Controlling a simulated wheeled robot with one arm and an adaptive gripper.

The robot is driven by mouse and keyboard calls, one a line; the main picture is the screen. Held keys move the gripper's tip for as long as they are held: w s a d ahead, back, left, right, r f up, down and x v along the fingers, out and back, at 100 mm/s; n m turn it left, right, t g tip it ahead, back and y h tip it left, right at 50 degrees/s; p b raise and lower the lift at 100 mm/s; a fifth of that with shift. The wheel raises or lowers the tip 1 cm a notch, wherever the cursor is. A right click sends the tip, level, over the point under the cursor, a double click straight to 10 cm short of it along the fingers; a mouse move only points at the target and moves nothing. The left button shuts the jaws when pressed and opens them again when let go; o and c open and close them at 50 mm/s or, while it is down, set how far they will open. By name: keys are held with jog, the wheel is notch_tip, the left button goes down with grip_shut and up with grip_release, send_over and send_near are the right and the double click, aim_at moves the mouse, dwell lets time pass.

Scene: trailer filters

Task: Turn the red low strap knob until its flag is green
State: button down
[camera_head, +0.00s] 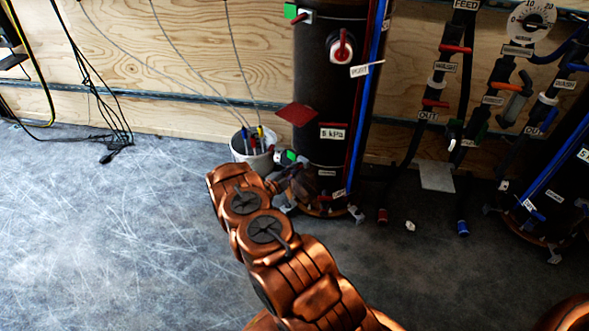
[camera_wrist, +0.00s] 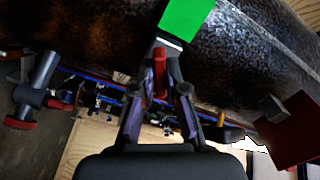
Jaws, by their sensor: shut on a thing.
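The red low strap knob (camera_wrist: 160,72) stands between my gripper's fingers in the wrist view, with a pale base behind it. Its flag (camera_wrist: 187,16) is a green square just above the knob, against the dark cylinder (camera_wrist: 250,60). My gripper (camera_wrist: 163,90) is shut on the knob, one finger on each side. In the head view my gripper (camera_head: 290,178) is low at the cylinder's left side (camera_head: 318,90), partly hidden by my arm. The green flag (camera_head: 291,156) shows there beside it; the knob is mostly hidden.
A red square plate (camera_head: 297,114) sticks out above my gripper; a red plate (camera_wrist: 290,128) is at right in the wrist view. A white bucket of cables (camera_head: 252,150) stands close left. Another red knob (camera_head: 341,47) is higher up.

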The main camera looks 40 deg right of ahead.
jog(key=shift+r, duration=0.1)
jog(key=c, duration=1.2)
grip_release()
jog(key=a, duration=1.2)
jog(key=shift+s, duration=0.45)
